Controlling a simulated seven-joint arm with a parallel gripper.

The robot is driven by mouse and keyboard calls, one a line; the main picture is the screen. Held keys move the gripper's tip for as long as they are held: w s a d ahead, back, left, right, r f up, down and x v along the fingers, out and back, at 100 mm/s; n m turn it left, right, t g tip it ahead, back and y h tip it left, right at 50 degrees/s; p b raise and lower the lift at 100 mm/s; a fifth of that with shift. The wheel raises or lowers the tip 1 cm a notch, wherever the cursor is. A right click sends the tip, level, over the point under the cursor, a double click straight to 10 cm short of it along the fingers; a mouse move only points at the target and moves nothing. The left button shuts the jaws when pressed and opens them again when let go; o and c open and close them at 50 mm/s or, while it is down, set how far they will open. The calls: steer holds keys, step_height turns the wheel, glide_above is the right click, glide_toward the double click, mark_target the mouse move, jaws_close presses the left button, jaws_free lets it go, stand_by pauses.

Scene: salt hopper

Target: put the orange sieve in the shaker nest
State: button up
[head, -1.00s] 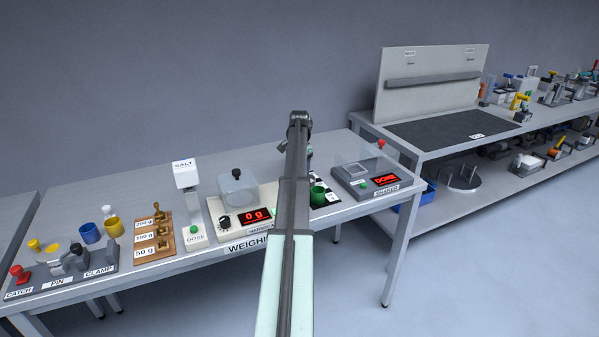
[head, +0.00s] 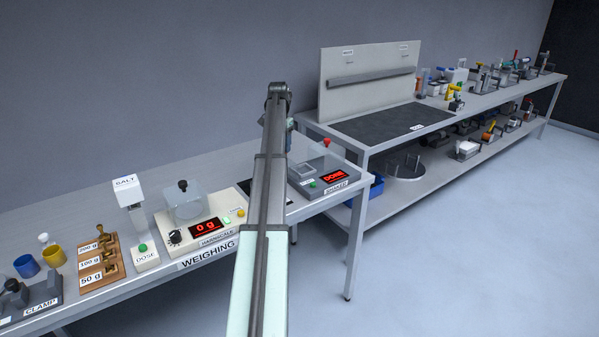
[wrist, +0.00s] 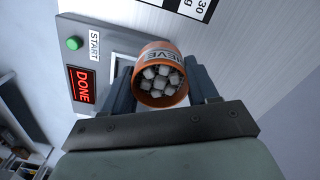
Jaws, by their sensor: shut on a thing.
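The orange sieve (wrist: 148,97), with a label on its side and several pale grey lumps inside, is between the two fingers of my gripper (wrist: 162,84) in the wrist view. My gripper is shut on it. Behind it is the grey shaker (wrist: 62,52), with a green START button and a red DONE display. A pale-edged square on the shaker, likely the nest (wrist: 117,66), is partly hidden by the sieve and a finger. I cannot tell the gap between sieve and nest. In the head view the shaker (head: 300,184) stands just right of my arm, which hides the gripper and sieve.
The shaker's clear lid (head: 318,150) with a red knob appears raised at the back. The weighing scale (head: 211,225), reading 0 g, stands left of my arm. A salt doser (head: 137,215) and weights (head: 100,262) are farther left. A higher bench (head: 450,122) lies beyond.

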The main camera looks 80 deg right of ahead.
steer(key=r, duration=0.1)
glide_above(304, 171)
steer(key=shift+w+f, duration=0.1)
steer(key=shift+f, duration=4.65)
steer(key=shift+f, duration=0.15)
steer(key=o, duration=1.1)
step_height(304, 171, up, 12)
